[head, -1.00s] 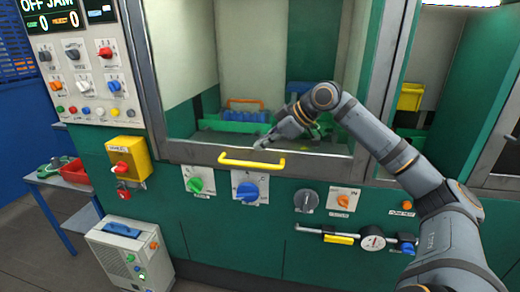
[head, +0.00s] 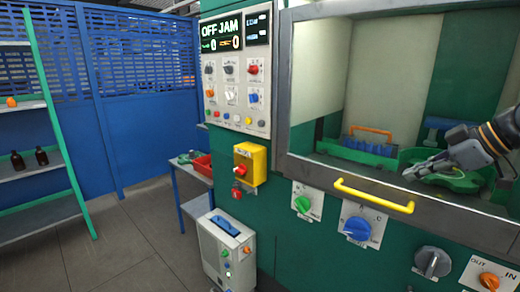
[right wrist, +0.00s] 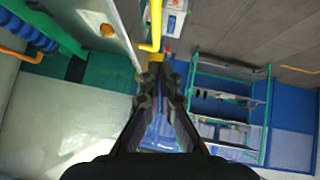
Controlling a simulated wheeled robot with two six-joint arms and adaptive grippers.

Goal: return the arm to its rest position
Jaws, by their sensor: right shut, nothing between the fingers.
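My right gripper (head: 426,170) is at the right of the head view, in the machine's window opening above the green fixture. It is shut and empty. In the right wrist view my right gripper (right wrist: 160,75) points away from the camera with its fingers together, and the yellow handle (right wrist: 154,30) shows just beyond the tips. My left gripper is in neither view.
The yellow handle (head: 374,194) sticks out below the window. A green tray with blue parts (head: 368,147) stands inside. A control panel (head: 236,75), yellow switch box (head: 250,163) and grey floor unit (head: 226,250) are to the left. Dark bottles (head: 41,156) stand on the far-left shelf.

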